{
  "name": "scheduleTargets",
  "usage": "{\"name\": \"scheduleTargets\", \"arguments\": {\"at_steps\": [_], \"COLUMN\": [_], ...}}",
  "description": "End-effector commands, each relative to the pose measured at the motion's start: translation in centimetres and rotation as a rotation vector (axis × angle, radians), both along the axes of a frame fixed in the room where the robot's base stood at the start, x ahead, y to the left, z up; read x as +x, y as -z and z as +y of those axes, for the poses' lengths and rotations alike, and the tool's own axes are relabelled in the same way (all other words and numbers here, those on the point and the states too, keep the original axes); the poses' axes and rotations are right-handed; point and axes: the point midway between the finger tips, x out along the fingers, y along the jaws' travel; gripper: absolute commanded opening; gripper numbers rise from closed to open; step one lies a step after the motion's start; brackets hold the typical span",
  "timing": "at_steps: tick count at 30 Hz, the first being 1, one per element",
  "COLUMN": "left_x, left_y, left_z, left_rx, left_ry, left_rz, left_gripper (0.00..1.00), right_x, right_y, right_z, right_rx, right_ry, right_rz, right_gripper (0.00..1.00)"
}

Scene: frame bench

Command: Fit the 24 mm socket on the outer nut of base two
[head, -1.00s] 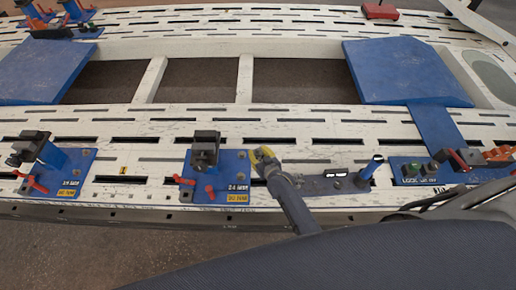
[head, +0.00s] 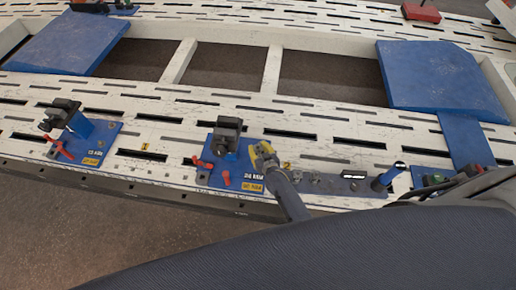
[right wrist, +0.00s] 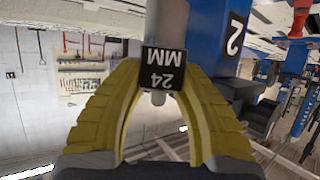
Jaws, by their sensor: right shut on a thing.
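My right gripper (head: 262,154) has yellow fingers and is at the right edge of a blue base (head: 215,177) with a dark clamp (head: 228,128), red handles and a 24 MM label. In the right wrist view, the gripper (right wrist: 160,105) is shut on the grey 24 mm socket (right wrist: 165,25), which carries a black 24 MM tag. I cannot make out the outer nut. My left gripper is out of view.
Another blue base (head: 92,135) with a clamp stands to the left. Blue ramps (head: 440,78) stand farther back.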

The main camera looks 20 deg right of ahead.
Motion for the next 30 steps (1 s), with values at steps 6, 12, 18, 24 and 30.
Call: {"name": "scheduleTargets", "arguments": {"at_steps": [6,12,18,24,30], "left_x": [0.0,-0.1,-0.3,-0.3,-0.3], "left_y": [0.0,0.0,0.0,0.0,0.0], "left_z": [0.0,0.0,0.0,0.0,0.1], "left_rx": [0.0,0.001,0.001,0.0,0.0], "left_ry": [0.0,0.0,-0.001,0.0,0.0], "left_rz": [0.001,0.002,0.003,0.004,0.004], "left_gripper": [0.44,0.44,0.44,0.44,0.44], "right_x": [0.1,0.0,0.1,0.1,0.1], "right_y": [1.2,2.8,4.2,5.1,5.6], "right_z": [0.1,0.0,0.0,0.0,0.0], "right_rx": [0.0,0.001,0.001,0.001,0.001], "right_ry": [-0.001,0.0,-0.001,0.0,0.0], "right_rz": [0.0,0.001,0.0,-0.001,-0.002], "right_gripper": [0.0,0.0,0.0,0.0,0.0]}}
